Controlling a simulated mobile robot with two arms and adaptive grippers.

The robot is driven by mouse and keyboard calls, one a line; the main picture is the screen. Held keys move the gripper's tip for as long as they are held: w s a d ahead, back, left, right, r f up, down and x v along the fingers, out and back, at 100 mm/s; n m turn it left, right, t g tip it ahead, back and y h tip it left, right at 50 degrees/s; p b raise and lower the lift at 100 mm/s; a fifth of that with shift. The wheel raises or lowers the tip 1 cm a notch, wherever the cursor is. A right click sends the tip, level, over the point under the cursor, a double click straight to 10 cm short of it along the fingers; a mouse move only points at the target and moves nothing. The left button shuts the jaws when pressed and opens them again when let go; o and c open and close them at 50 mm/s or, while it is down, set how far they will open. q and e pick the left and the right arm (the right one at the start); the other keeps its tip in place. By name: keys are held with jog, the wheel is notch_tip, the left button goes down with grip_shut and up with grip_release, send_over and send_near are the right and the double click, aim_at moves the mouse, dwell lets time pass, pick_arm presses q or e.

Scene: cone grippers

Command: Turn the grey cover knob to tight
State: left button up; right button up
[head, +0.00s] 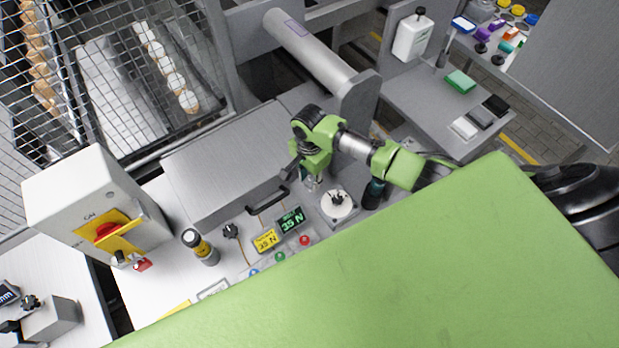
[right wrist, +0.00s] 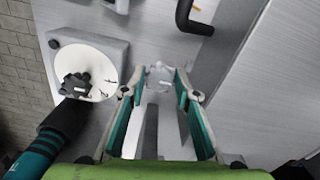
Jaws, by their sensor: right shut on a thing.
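The grey cover knob (right wrist: 159,77) is a small light-grey lobed knob, seen in the right wrist view between my right fingertips. My right gripper (head: 311,180) comes down over it beside the grey cover (head: 225,160); it also shows in the right wrist view (right wrist: 158,92). Its two fingers are closed on the knob, one on each side. In the head view the gripper hides most of the knob. I cannot read any tight mark. My left gripper is not in view.
A white dial (head: 342,213) with a black knob stands close to the right gripper. The cover's black handle (head: 268,201) is to its left. A large grey tube (head: 315,55) lies behind.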

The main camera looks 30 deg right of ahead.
jog(key=o, duration=1.1)
